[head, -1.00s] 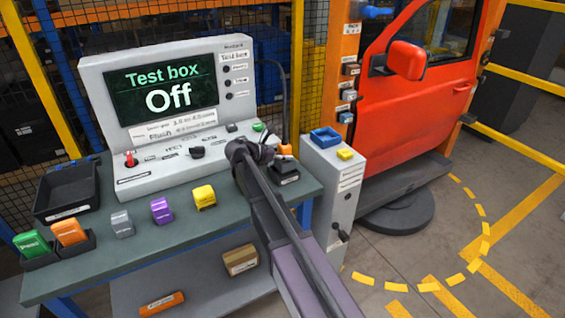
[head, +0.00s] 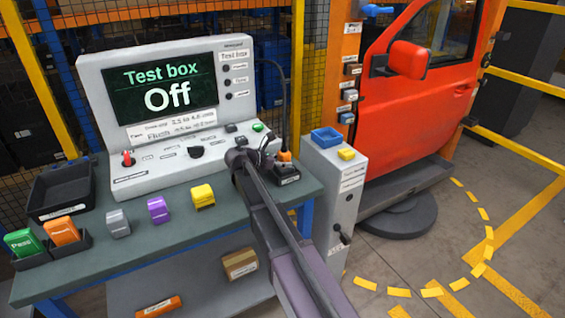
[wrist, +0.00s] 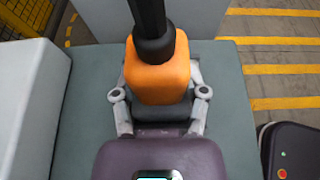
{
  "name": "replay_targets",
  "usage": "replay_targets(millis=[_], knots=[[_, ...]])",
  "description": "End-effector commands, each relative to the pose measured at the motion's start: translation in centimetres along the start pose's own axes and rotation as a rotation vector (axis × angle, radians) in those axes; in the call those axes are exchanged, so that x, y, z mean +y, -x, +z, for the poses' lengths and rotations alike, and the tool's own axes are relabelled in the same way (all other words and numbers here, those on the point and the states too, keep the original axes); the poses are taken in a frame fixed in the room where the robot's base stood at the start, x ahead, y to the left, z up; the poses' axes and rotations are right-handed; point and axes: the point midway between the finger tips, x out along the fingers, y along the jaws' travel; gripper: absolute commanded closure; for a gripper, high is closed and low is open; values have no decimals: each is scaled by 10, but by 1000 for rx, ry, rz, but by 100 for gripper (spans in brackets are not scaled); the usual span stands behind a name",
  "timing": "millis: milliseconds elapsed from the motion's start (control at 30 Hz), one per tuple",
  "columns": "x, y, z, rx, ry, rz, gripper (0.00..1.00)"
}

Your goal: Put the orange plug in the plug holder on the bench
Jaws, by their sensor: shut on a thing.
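The orange plug (wrist: 158,75) with its thick black cable is between the two grey fingers of my gripper (wrist: 160,92) in the wrist view. My gripper is shut on it. In the head view the plug (head: 285,156) shows as a small orange patch beside my dark gripper (head: 268,150), at the bench's right end. The black plug holder (head: 288,178) is directly below the plug there. The plug looks upright and in or just above the holder; I cannot tell whether it is seated, because my gripper hides part of it.
The test box (head: 165,115) stands behind, its screen reading "Off". A grey pedestal (head: 335,190) with a blue tray stands right of the bench (head: 150,245). Grey, purple and yellow blocks (head: 203,196) and a black bin (head: 62,188) occupy the bench's left and middle.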

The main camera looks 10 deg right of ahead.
Motion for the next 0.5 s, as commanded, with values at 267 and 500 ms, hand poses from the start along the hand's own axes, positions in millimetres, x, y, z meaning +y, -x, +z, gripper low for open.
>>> replay_targets(millis=[267, 500], knots=[[0, -1, -1, 0, 0, 0, 9], [0, -1, -1, 0, 0, 0, 9]])
